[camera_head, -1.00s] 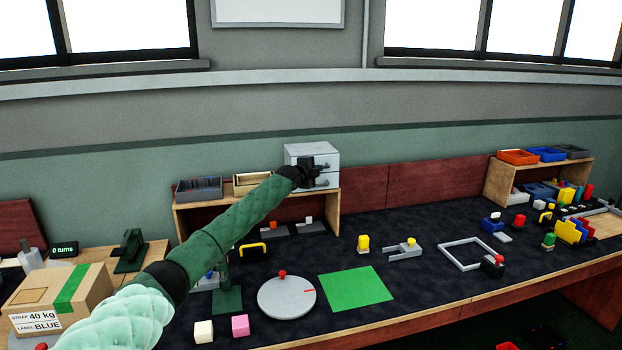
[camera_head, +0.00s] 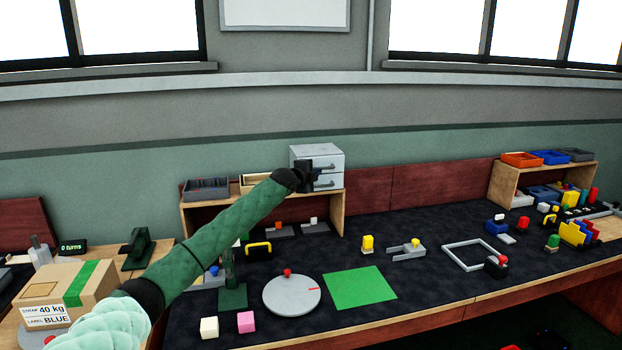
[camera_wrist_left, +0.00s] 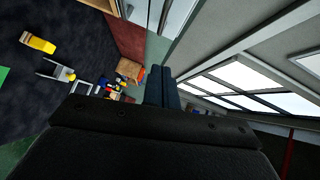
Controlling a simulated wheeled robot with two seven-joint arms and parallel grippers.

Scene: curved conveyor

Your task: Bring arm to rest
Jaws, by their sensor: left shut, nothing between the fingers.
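My left arm (camera_head: 215,235) reaches in from the lower left, out over the dark table. Its left gripper (camera_head: 318,174) is in front of the small grey drawer cabinet (camera_head: 316,155) on the wooden shelf; I cannot tell whether it touches the cabinet. In the left wrist view the fingers (camera_wrist_left: 161,88) are together with nothing between them, and the table shows beyond at the left. The cabinet's drawers look shut. My right gripper is not in view.
A cardboard box (camera_head: 68,292) stands at the left. A second shelf (camera_head: 508,182) with coloured trays stands at the right.

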